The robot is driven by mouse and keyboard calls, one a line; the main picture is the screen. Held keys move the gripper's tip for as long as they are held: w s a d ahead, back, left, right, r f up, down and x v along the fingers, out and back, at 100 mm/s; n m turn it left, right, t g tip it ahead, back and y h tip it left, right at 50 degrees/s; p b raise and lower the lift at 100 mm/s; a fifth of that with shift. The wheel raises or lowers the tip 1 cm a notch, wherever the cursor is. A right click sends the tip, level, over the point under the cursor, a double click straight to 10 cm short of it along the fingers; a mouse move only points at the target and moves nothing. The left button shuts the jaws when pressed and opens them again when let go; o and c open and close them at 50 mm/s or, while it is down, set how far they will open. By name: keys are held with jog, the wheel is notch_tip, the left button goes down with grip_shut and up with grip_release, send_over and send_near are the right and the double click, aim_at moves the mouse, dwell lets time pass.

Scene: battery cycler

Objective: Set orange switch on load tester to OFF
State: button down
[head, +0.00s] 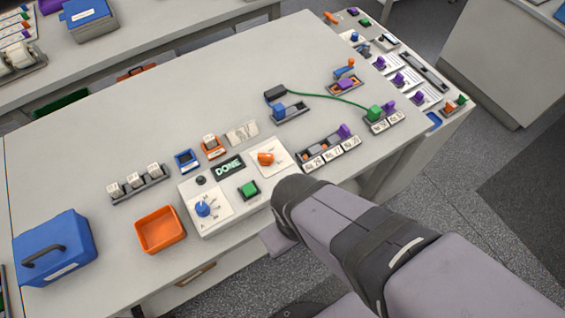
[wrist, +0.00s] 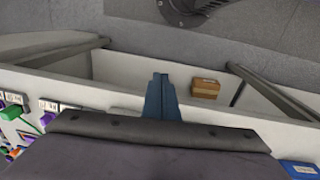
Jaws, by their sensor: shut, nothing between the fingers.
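The load tester (head: 222,215) is a pale box near the front edge of the table. Its orange switch (head: 266,158) is a knob on a white plate at the tester's right end. The knob's labels are too small to read. The tester also has a blue dial (head: 203,208), a green button (head: 249,189) and a display (head: 229,167) reading DONE. My gripper (wrist: 161,78) shows in the wrist view with its blue fingers shut and empty. In the head view my arm covers the area just right of the tester, and the fingers are hidden. The wrist view does not show the switch.
An orange tray (head: 160,243) and a blue case (head: 55,265) stand left of the tester. A row of labelled cells (head: 330,155) lies right of the switch. A green cable (head: 325,95) runs behind it. The table's middle left is clear.

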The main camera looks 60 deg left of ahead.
aim_at(266, 157)
jog(key=s+a+r+y, duration=0.2)
jog(key=s+a, duration=0.2)
jog(key=a, duration=0.3)
jog(key=w+a+r+m+t+y, duration=0.1)
jog(key=w+a+r+m+t, duration=0.1)
jog(key=a+r+m, duration=0.4)
jog(key=shift+w+r+m, duration=0.3)
jog(key=shift+r+m, duration=0.1)
jog(key=shift+m, duration=0.8)
jog(key=p+x, duration=0.2)
jog(key=x, duration=0.8)
jog(key=shift+w+a+f+p, duration=0.1)
jog(key=shift+a+p, duration=0.05)
jog(key=shift+p, duration=0.15)
jog(key=shift+w+a+r+p, duration=0.2)
jog(key=shift+w+a+p, duration=0.45)
jog(key=shift+a+p, duration=0.2)
jog(key=shift+w+a+f+p, duration=0.15)
jog(key=shift+w+a+p, duration=0.2)
jog(key=shift+w+a, duration=0.25)
